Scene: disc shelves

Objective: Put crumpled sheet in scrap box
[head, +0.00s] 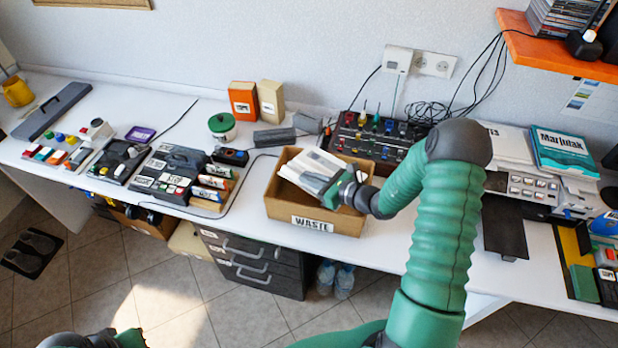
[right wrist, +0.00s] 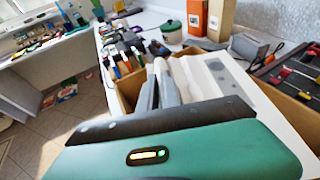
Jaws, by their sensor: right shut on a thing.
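The scrap box is an open brown cardboard box (head: 283,212) with a WASTE label, standing near the front edge of the white table. My right gripper (head: 322,186) reaches into its opening from the right and is shut on the pale crumpled sheet (head: 318,162). The sheet is inside or just over the box opening; I cannot tell whether it touches the bottom. In the right wrist view the grey fingers (right wrist: 160,85) press against the white sheet (right wrist: 205,75), with the box wall (right wrist: 127,88) beside them.
A dark tray of colourful parts (head: 375,140) stands behind the box. A printer (head: 535,185) is to the right. A black case with labelled blocks (head: 180,175) is to the left. An orange box (head: 243,100) and a green-lidded pot (head: 222,126) stand behind.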

